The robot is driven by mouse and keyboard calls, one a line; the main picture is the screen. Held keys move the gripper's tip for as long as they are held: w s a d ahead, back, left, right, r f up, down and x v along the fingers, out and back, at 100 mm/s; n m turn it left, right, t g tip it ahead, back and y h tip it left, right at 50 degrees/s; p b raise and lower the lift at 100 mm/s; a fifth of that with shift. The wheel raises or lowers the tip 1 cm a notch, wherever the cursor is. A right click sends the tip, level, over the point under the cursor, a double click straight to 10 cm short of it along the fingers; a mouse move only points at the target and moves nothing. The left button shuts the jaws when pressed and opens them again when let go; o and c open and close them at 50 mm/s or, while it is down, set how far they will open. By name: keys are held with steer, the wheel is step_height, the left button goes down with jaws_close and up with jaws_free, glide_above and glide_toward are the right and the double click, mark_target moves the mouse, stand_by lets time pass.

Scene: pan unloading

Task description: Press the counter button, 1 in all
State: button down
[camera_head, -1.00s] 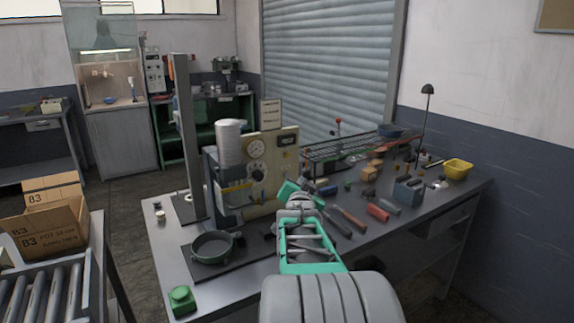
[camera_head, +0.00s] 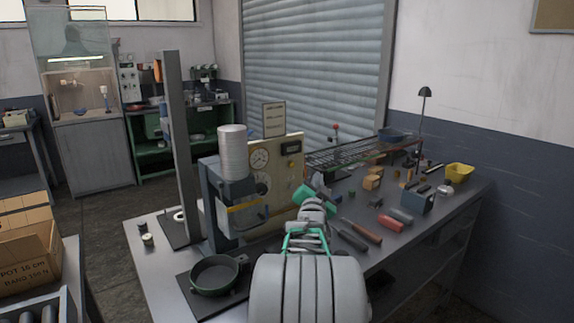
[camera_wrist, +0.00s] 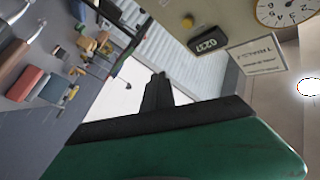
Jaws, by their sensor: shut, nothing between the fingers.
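The counter (camera_head: 293,147) is a small dark display on the upper right of the cream machine panel (camera_head: 287,178). In the wrist view the counter (camera_wrist: 210,41) shows tilted, with a small yellow button (camera_wrist: 188,20) beside it on the panel. My gripper (camera_wrist: 157,80) shows dark fingers closed together with nothing between them, pointing past the panel toward the shutter. In the head view the arm's green end part is in front of the panel's lower right. The fingers are hard to make out there. The yellow button and fingertips look apart.
A dark round pan (camera_head: 214,274) lies on a dark mat at the bench's front left. A grey upright post (camera_head: 176,150) stands left of the machine. A wire rack stands behind.

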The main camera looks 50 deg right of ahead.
mark_target(292, 165)
steer(key=shift+a, duration=0.1)
steer(key=w+d, duration=0.2)
steer(key=w, duration=0.6)
steer(key=shift+w, duration=0.35)
steer(key=shift+w, duration=0.15)
stand_by(1.7)
steer(key=shift+w+b, duration=0.25)
steer(key=shift+b, duration=0.25)
